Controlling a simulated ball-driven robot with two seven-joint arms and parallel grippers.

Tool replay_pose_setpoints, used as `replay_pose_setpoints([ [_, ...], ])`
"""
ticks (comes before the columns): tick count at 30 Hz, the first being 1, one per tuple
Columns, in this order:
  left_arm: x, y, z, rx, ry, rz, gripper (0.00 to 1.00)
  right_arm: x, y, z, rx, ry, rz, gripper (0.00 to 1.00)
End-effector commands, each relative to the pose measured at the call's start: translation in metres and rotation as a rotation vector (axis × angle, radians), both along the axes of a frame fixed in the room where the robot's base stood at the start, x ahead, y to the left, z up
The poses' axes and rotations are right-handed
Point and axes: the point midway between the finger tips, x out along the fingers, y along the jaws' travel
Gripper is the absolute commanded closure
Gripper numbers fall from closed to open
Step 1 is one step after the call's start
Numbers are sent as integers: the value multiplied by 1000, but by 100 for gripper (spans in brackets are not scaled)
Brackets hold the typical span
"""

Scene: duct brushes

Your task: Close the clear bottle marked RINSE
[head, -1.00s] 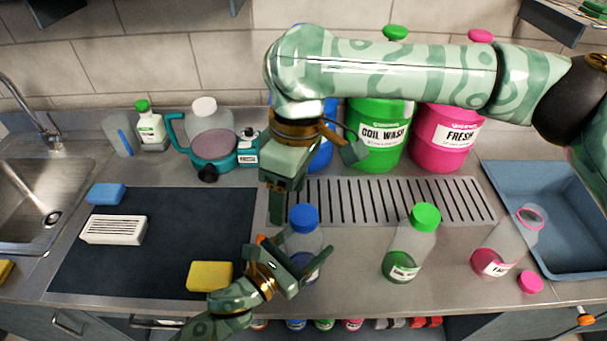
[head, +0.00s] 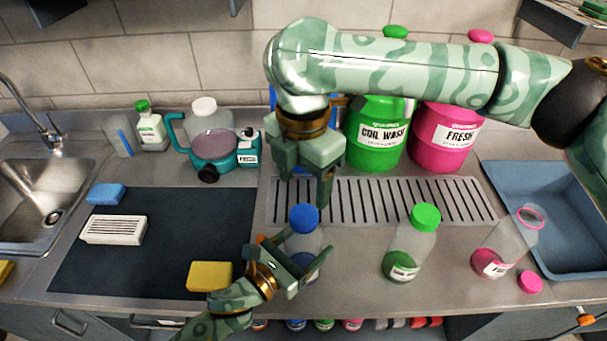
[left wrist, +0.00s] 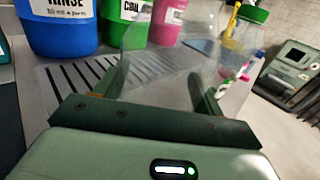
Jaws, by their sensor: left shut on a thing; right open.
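A clear bottle (head: 307,247) with a blue cap (head: 303,217) on its mouth stands upright at the counter front. Its label is hidden, and I cannot tell how tight the cap is. My left gripper (head: 300,272) is shut around the bottle's body from the front left. In the left wrist view the clear bottle (left wrist: 165,65) is between the fingers (left wrist: 160,95). My right gripper (head: 305,190) points down, open and empty, just above and behind the blue cap.
A green-capped bottle (head: 407,250), an open pink bottle (head: 505,245) and its loose pink cap (head: 530,282) stand to the right. A drain grate (head: 390,200) lies behind. A blue drum marked RINSE (left wrist: 62,22), a green drum (head: 375,150) and a pink drum (head: 442,150) line the back.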

Motion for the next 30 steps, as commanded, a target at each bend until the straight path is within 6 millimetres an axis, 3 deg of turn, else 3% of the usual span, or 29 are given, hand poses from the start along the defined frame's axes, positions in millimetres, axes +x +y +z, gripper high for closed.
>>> replay_pose_setpoints([
  [13, 0, 0, -1, 1, 1, 0, 95, -1, 0, -63, 1, 4, -2, 36],
  [26, 0, 0, -1, 1, 1, 0, 95, 0, 0, -75, 1, 1, -2, 36],
  [27, 0, 0, -1, 1, 1, 0, 95, 0, 0, -75, 1, 1, -2, 39],
  [30, 0, 0, -1, 1, 1, 0, 95, 0, 0, -75, 1, 1, -2, 67],
])
